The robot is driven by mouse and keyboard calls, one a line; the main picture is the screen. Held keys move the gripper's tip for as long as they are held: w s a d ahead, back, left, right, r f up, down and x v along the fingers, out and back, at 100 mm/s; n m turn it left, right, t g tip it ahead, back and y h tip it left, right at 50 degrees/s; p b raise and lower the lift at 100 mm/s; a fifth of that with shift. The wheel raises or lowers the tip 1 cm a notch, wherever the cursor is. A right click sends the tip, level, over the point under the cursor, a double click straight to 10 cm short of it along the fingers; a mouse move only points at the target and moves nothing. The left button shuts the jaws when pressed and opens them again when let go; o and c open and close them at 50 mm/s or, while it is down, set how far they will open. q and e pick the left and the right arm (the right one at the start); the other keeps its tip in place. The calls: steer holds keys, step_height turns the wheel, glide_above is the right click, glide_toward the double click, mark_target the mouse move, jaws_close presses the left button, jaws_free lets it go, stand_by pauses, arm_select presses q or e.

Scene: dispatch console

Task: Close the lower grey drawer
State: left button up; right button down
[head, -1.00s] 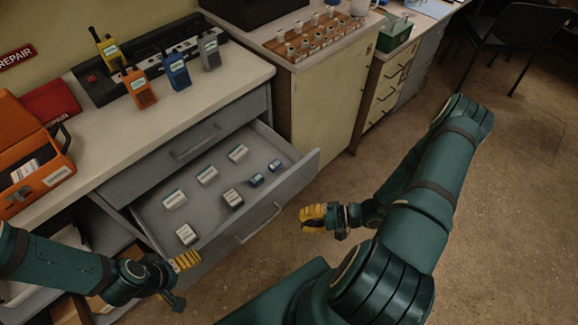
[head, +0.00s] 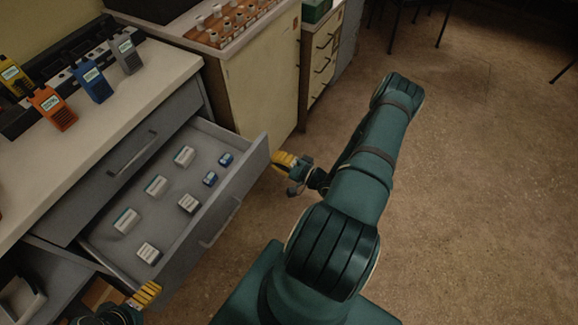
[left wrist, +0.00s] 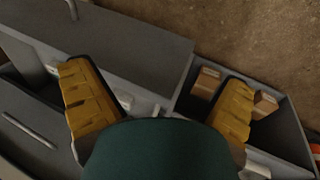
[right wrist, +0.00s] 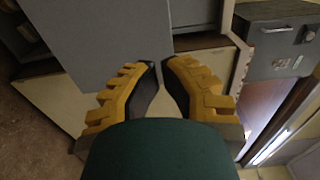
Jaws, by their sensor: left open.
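A grey drawer (head: 232,190) stands pulled out below a shut grey drawer (head: 118,178) under the white counter. Several small white and blue boxes lie inside it. Its front panel faces the lower right and has a bar handle. My left gripper (head: 146,294) is near the front left corner of this drawer. In the left wrist view (left wrist: 165,105) its yellow fingers are wide apart and nothing is between them. My right gripper (head: 285,162) is just right of the drawer's far front corner. In the right wrist view (right wrist: 160,68) its fingertips are close together with a narrow gap, empty.
Several radios, such as an orange one (head: 53,108), stand on the counter (head: 100,115). A cream cabinet (head: 262,85) stands beyond the drawer. An open grey bin (left wrist: 285,125) with cardboard boxes shows in the left wrist view.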

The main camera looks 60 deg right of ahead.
mark_target(257, 150)
steer(key=shift+w+a+b, duration=0.2)
steer(key=shift+w+b, duration=0.25)
steer(key=shift+w, duration=2.6)
